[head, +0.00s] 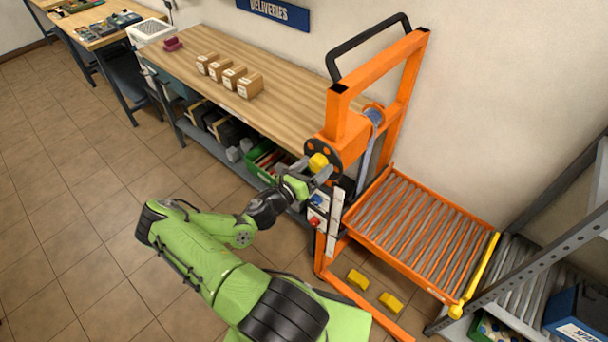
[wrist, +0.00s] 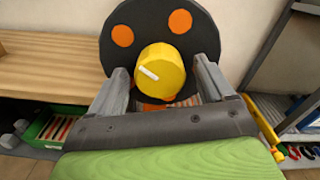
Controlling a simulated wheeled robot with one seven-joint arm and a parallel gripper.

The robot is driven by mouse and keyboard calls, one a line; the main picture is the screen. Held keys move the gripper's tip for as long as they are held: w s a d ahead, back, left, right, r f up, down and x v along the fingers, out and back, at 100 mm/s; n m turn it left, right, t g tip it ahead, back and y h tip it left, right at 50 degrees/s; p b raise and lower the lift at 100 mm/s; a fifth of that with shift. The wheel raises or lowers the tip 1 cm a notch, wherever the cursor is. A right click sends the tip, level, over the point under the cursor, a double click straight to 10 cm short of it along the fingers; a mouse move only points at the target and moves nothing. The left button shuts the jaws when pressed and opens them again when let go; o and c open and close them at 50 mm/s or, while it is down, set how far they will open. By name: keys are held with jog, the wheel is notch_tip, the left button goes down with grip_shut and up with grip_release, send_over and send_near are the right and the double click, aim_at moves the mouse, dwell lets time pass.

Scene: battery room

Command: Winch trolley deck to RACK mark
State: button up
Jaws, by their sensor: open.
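The orange winch trolley (head: 345,128) stands against the wall. Its roller deck (head: 405,228) is low, with a yellow bar (head: 482,268) along its right end. The dark winch wheel (head: 323,147) has orange round spots and carries a yellow knob (head: 318,162). In the wrist view the wheel (wrist: 150,25) fills the top, and the knob (wrist: 160,72) faces me with a white line on it. My gripper (head: 310,171) is open, its fingers (wrist: 163,85) on either side of the knob; contact is unclear. I cannot make out a RACK mark.
A wooden bench (head: 215,70) with several small boxes stands left of the trolley, a green crate (head: 268,160) below it. A grey rack with rollers (head: 520,268) and a blue bin (head: 578,312) is at the right. The tiled floor at left is clear.

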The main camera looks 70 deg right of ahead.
jog(key=b+v, duration=0.2)
jog(key=v, duration=1.3)
jog(key=shift+w+a, duration=0.1)
jog(key=shift+w, duration=0.05)
jog(key=s+d+m+b, duration=0.2)
jog(key=d+m+b, duration=0.3)
jog(key=m, duration=0.7)
jog(key=s+d+m+b, duration=0.2)
jog(key=d+m+b, duration=0.3)
jog(key=m+b, duration=0.5)
jog(key=s+d+m+b, duration=0.2)
jog(key=d+m+b, duration=0.3)
jog(key=m, duration=0.9)
jog(key=shift+s+r+b, duration=0.15)
jog(key=shift+r+b, duration=0.1)
jog(key=shift+b, duration=1.05)
jog(key=shift+a, duration=0.1)
